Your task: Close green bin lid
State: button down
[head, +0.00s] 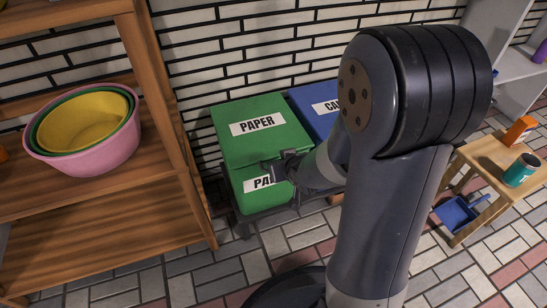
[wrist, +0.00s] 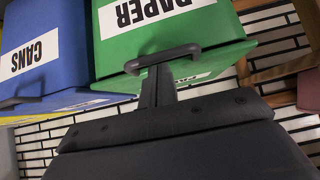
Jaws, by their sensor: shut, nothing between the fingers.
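The green paper bin (head: 240,200) stands against the wall, its front label partly hidden by my gripper. Its green lid (head: 285,138), labelled PAPER, lies over the top, down or nearly so; I cannot tell whether a thin gap remains. The wrist view shows the bin front (wrist: 215,28) upside down and the lid (wrist: 228,57) at a shallow angle. A dark handle (wrist: 185,50) is at the lid's front edge. My gripper (head: 272,167) is shut and empty at the handle, and its fingers (wrist: 157,72) overlap it in the wrist view. Contact is unclear.
A blue cans bin (head: 312,98) stands right beside the green one. A wooden shelf (head: 100,205) with nested bowls (head: 95,155) is at the left. At the right, a small wooden table (head: 487,160) holds a can and an orange box, with a blue dustpan (head: 455,213) below.

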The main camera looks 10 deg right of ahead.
jog(key=shift+s+d+f+b, duration=0.1)
jog(key=shift+s+f+b, duration=0.2)
jog(key=shift+f+b, duration=0.5)
jog(key=shift+s+f+b, duration=0.3)
jog(key=shift+f+b, duration=0.15)
jog(key=shift+f, duration=0.55)
notch_tip(320, 180, up, 6)
jog(key=w+r+p, duration=0.1)
jog(key=w+p, duration=0.1)
jog(key=p, duration=0.2)
jog(key=s+d+f, duration=0.1)
jog(key=s+f, duration=0.1)
jog(key=s, duration=0.8)
jog(key=shift+d+f+t, duration=0.15)
jog(key=shift+d+t, duration=0.15)
jog(key=shift+d, duration=0.05)
